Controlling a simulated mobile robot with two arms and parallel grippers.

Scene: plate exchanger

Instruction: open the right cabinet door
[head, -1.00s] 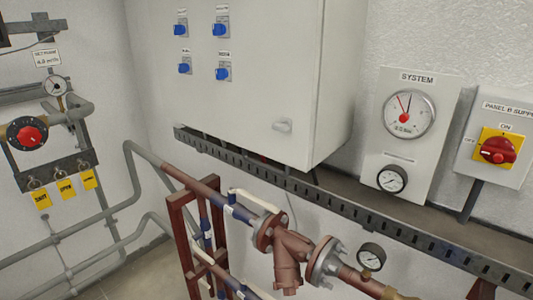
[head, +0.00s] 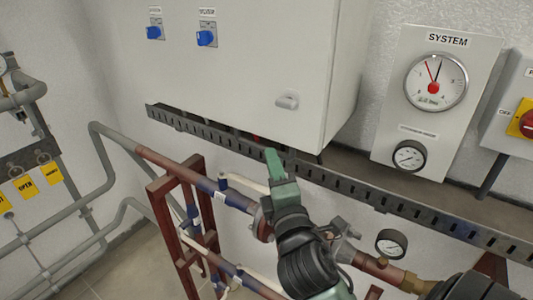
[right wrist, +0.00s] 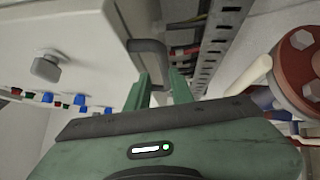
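The white cabinet (head: 240,75) hangs on the wall in the upper middle of the head view. Its front has a small grey latch knob (head: 287,102) near the lower right corner. The front looks closed against the body. The knob also shows at upper left in the right wrist view (right wrist: 46,66). My right gripper (head: 272,156) is below the cabinet's lower edge, left of and below the knob, apart from it. In the right wrist view its two green fingers (right wrist: 158,85) stand apart with a gap. A dark grey bent bar (right wrist: 148,46) shows just beyond the fingertips. My left gripper is not in view.
A slotted metal rail (head: 350,187) runs under the cabinet. Below it are pipes (head: 180,166) on a red-brown frame (head: 165,220). A system gauge panel (head: 432,105) and a red-yellow switch (head: 525,124) are on the right. Blue switches (head: 206,38) sit on the cabinet front.

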